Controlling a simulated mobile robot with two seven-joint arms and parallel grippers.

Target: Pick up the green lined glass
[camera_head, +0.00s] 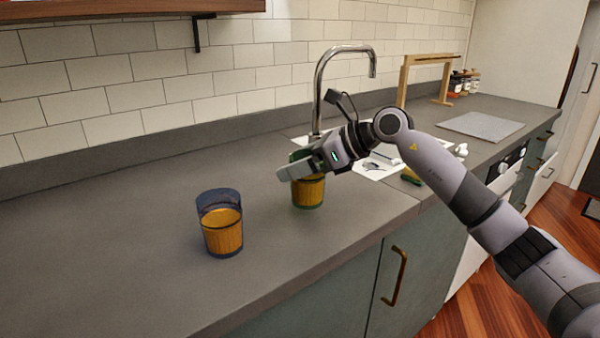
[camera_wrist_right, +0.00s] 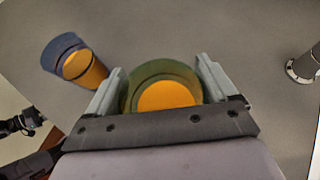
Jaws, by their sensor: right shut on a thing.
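The green lined glass (camera_head: 308,193) stands upright on the grey counter and holds something orange. My right gripper (camera_head: 298,172) is shut on it near its upper part, which the gripper partly hides in the head view. In the right wrist view the glass (camera_wrist_right: 163,88) sits between the two fingers of the right gripper (camera_wrist_right: 160,88). A second glass with a blue rim and orange contents (camera_head: 220,225) stands apart to the left; it also shows in the right wrist view (camera_wrist_right: 78,62).
The grey counter (camera_head: 120,240) is clear around the glasses. A chrome faucet (camera_head: 325,80) rises behind my right gripper, against the tiled wall. A wooden stand (camera_head: 425,75) and a grey board (camera_head: 482,125) are farther right. A dark shelf (camera_head: 120,8) hangs above left.

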